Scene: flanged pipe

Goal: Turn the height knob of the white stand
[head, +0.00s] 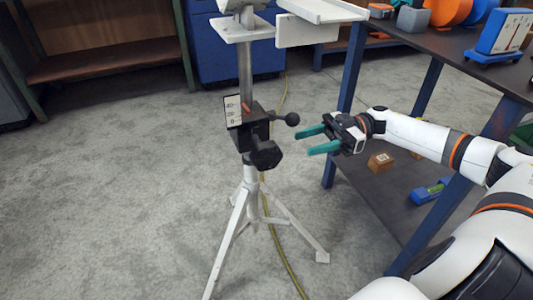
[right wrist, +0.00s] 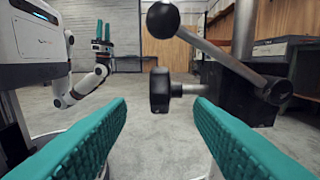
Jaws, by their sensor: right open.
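The white stand (head: 249,185) is an upright post on tripod legs. A black block (head: 253,128) with a white scale and an orange pointer sits on its post. A black lobed knob (head: 265,155) sticks out from the block towards me, and a lever with a ball end (head: 292,119) points right. My right gripper (head: 304,141) is open and empty, to the right of the knob and apart from it. In the right wrist view the knob (right wrist: 160,90) shows between and beyond the fingers, with the lever ball (right wrist: 163,20) above it. My left gripper (right wrist: 104,32) points up, small and far.
A dark-topped table (head: 460,60) with blue legs stands at right, behind my right arm. Its lower shelf holds a small wooden block (head: 380,162) and a green and blue level (head: 430,191). A yellow cable (head: 278,240) runs along the floor by the stand. Floor at left is clear.

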